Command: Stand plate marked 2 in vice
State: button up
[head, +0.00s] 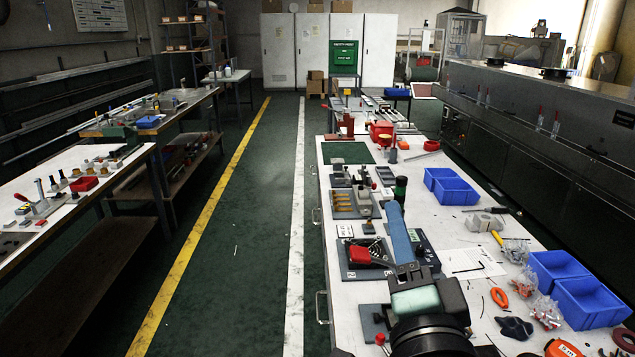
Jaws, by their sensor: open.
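My gripper (412,270) is low in the head view, over the near part of the long white bench, with its dark fingers pointing away from me. It is open, and I see nothing held between the fingers. A grey metal block (485,223), perhaps the vice, sits on the bench to the right, beyond my gripper. Its jaws are not clear.
A fixture with yellow pieces (345,207) and a board with a red part (360,256) stand along the bench's left side. Blue bins (451,187) (590,303) stand at the right. The left aisle is clear.

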jog(key=s+a+r+n+t, duration=0.2)
jog(key=s+a+r+n, duration=0.1)
jog(key=r, duration=0.5)
jog(key=s+a+r+n+t, duration=0.3)
jog(key=s+r+n, duration=0.2)
jog(key=r, duration=0.3)
jog(key=s+a+r+n+t, duration=0.2)
jog(key=s+a+r+n, duration=0.1)
jog(key=r, duration=0.6)
jog(key=s+n, duration=0.1)
jog(key=n, duration=0.1)
jog(key=shift+a+n+t+y, duration=0.3)
jog(key=shift+a+n, duration=0.1)
jog(key=shift+r, duration=0.1)
